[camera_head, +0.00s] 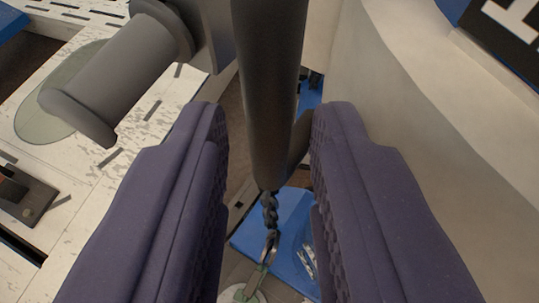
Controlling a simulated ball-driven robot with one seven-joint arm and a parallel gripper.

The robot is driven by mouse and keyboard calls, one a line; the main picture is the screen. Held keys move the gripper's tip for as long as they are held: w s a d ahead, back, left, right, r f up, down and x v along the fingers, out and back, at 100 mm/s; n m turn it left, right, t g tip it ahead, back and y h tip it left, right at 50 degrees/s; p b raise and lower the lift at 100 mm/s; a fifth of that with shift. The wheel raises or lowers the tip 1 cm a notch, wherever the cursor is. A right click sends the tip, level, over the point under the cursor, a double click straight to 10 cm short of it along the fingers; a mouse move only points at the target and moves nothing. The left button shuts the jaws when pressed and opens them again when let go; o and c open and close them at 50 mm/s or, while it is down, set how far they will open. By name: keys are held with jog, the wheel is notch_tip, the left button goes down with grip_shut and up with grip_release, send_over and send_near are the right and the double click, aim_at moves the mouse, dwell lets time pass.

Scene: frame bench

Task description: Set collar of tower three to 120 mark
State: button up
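My gripper (268,118) has two purple, ridged fingers reaching up from the bottom of the camera_head view. They are open, one on each side of a dark grey round bar (270,60). A narrow gap shows between the bar and each finger, so I see no grip on it. A dark twisted chain or rope (270,212) hangs from the bar's lower end, with a metal clip (269,248) below it. I cannot make out tower three's collar or a 120 mark; whether this bar belongs to a tower is unclear.
A thick grey cylinder with a flange (120,80) stands out over a worn white slotted panel (70,170) at upper left. A beige curved wall (440,110) fills the right side, close to the right finger. A blue surface (285,235) lies below. A black-and-white sign (505,40) is at top right.

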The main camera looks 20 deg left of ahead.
jog(key=shift+v, duration=1.95)
jog(key=s+d+r+m+t+h+b, duration=0.1)
jog(key=s+d+r, duration=0.2)
jog(key=d+r, duration=0.45)
jog(key=s+d+r+m+t+h+b, duration=0.15)
jog(key=d+r, duration=0.25)
jog(key=r, duration=0.6)
jog(key=s+d+r+h, duration=0.1)
jog(key=s+d+r, duration=0.4)
jog(key=s+r, duration=0.3)
jog(key=s+d+r+m+h+b, duration=0.1)
jog(key=s+d+r, duration=0.4)
jog(key=s, duration=0.5)
notch_tip(320, 180, up, 3)
jog(key=shift+d+f, duration=0.15)
jog(key=shift+d, duration=0.1)
jog(key=shift+s+m, duration=0.1)
jog(key=shift+m, duration=0.15)
